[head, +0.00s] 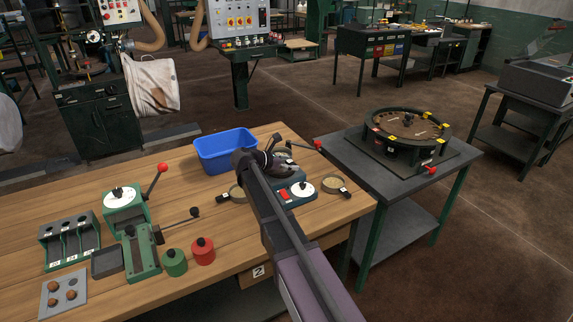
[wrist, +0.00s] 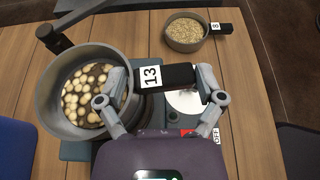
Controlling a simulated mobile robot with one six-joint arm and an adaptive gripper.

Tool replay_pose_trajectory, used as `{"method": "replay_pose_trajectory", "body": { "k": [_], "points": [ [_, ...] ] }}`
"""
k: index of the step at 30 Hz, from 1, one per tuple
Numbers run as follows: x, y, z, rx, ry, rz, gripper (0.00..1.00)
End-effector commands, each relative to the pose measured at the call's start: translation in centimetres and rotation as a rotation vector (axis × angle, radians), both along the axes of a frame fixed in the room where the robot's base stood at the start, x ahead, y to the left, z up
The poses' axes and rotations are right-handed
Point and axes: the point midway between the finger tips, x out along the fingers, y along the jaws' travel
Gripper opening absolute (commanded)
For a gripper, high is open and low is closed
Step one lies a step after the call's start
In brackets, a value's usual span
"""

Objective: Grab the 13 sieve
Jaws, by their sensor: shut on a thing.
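The 13 sieve (wrist: 50,97) is a round grey pan with a dark handle bearing a white "13" label. Several pale round pieces lie inside it. In the wrist view my gripper (wrist: 160,86) is shut on its handle, one finger on each side. The pan sits left of the fingers, over or beside a teal device with a white disc (wrist: 184,103) and a red switch. I cannot tell whether it touches the device. In the head view my gripper (head: 264,160) is over the right part of the wooden table and partly hides this area.
The 8 sieve (wrist: 186,38), holding grain, stands nearby. A blue tub (head: 226,153) is left of my gripper. A lever (head: 300,145) rises close on the right. A grey side table (head: 360,170) carries a round machine. Green tools (head: 140,250) stand at the table's left.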

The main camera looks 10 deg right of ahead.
Motion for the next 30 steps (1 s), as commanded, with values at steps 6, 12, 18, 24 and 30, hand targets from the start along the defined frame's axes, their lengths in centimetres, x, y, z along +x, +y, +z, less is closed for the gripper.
{"method": "replay_pose_trajectory", "body": {
  "k": [6,12,18,24,30],
  "points": [
    [0.0,0.0,2.3,-0.001,0.0,0.0,0.35],
    [-3.7,-0.9,2.6,-0.001,0.0,0.0,0.35],
    [-8.3,-2.1,3.0,-0.001,0.0,0.0,0.35],
    [-12.1,-3.2,3.3,-0.001,0.0,0.0,0.35],
    [-14.4,-3.8,3.6,-0.001,0.0,0.0,0.35]
  ]
}}
